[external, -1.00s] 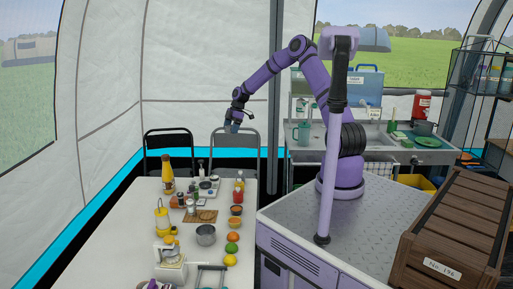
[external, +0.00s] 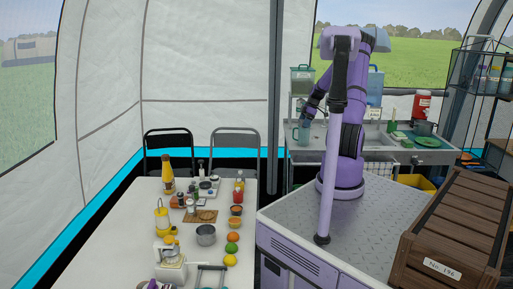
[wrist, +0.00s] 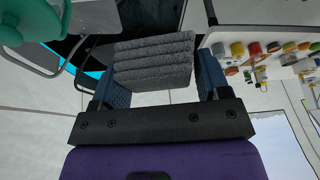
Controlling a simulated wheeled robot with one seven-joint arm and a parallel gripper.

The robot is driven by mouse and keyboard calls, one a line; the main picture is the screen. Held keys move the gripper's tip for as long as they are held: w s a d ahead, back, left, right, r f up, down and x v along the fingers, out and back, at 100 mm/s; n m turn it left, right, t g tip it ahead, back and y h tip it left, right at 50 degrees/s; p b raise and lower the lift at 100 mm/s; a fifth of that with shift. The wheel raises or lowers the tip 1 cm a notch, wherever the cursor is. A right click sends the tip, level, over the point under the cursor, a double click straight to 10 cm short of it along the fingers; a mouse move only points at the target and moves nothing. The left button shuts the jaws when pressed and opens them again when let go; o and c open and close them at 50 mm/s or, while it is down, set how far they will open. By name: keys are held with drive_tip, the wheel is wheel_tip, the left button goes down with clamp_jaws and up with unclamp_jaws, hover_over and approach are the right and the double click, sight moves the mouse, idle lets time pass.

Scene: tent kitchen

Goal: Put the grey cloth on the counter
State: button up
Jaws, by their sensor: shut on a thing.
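The grey cloth (wrist: 154,62) is a folded, ribbed bundle between the blue fingers of my gripper (wrist: 160,80) in the wrist view. My gripper is shut on it and holds it in the air. The cloth is too small to make out there. The pitcher also shows at the upper left of the wrist view (wrist: 38,20), beside the cloth and apart from it.
A green-lidded container (external: 302,80) stands behind my gripper. Green dishes (external: 398,136) and a red drink jug (external: 421,104) stand on the counter's right part. A white table (external: 115,235) with food and bottles is at the left. A wooden crate (external: 455,225) is at the right.

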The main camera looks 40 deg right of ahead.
drive_tip(key=s+d+m, duration=0.2)
drive_tip(key=s+d, duration=0.6)
drive_tip(key=s, duration=0.5)
hover_over(321, 145)
drive_tip(key=s, duration=0.1)
drive_tip(key=shift+t, duration=0.4)
drive_tip(key=f, duration=1.2)
drive_tip(key=shift+s+d+f, duration=0.1)
drive_tip(key=shift+d+f, duration=0.2)
drive_tip(key=shift+f, duration=1.75)
drive_tip(key=shift+f, duration=0.15)
drive_tip(key=o, duration=0.9)
